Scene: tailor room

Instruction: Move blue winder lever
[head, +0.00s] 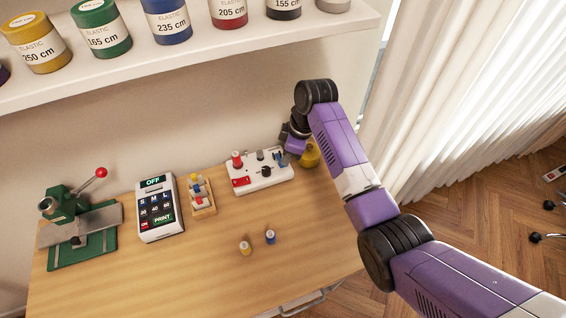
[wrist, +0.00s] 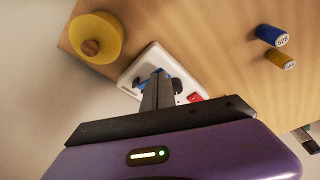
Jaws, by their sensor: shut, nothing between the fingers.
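The winder is a white box (head: 258,181) at the back of the table in the head view, with a red spool, dark knobs and a red switch. Its blue lever (head: 282,159) stands at the right end, close to my gripper. In the head view my arm hides most of the gripper.
A yellow round object (head: 311,155) stands right of the winder. A blue spool (head: 270,237) and a yellow spool (head: 245,248) stand in front. A spool rack (head: 205,208), label printer (head: 160,225) and green press (head: 75,225) stand left. A shelf (head: 180,58) hangs above.

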